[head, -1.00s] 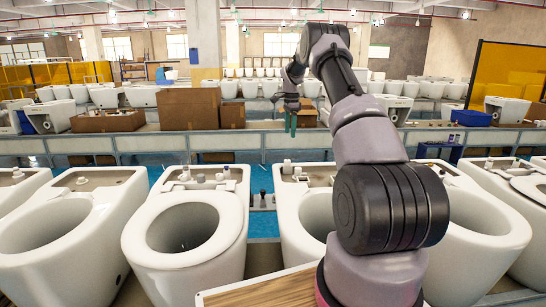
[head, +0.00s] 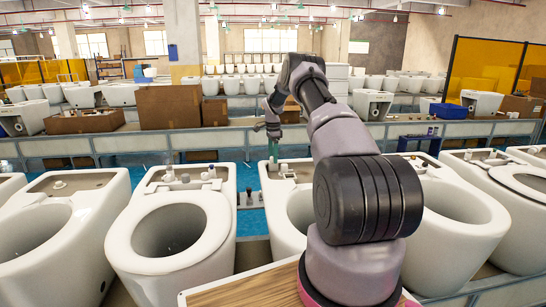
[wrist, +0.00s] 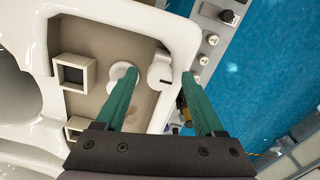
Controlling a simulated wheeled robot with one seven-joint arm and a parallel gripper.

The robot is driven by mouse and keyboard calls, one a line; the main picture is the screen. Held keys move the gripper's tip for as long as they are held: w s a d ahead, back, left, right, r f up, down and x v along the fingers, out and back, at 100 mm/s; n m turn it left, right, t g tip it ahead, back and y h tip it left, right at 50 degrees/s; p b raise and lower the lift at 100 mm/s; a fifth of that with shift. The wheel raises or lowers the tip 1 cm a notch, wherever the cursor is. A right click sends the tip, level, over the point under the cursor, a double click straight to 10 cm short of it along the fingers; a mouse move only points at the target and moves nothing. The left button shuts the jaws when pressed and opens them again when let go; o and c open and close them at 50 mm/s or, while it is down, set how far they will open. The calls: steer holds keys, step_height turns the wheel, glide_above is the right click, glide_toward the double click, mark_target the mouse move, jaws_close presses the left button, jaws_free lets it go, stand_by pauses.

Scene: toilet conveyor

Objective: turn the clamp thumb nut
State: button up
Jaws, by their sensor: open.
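My gripper (wrist: 158,75) is open, with two green fingers pointing down over the rear deck of a white toilet (wrist: 185,35). In the head view my gripper (head: 273,150) is small and sits over the back of the middle toilet (head: 283,205). A white knob-like fitting (wrist: 160,72) shows between the fingertips, apart from both as far as I can see. A white round disc (wrist: 117,70) is partly behind the left finger. A small yellowish and dark part (wrist: 181,110) shows beside the right finger. I cannot tell for sure which part is the clamp thumb nut.
Two square sockets stand on the deck, one at the left (wrist: 74,73). A grey strip with knobs (wrist: 209,45) runs along the toilet's edge, beside the blue belt (wrist: 270,60). Another toilet (head: 170,235) stands close at the left.

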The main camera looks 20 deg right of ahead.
steer(key=shift+f, duration=0.1)
jaws_close()
steer(key=shift+n, duration=0.4)
steer(key=n, duration=0.4)
steer(key=shift+n, duration=0.4)
steer(key=n, duration=1.6)
steer(key=shift+d, duration=0.1)
steer(key=shift+n, duration=0.3)
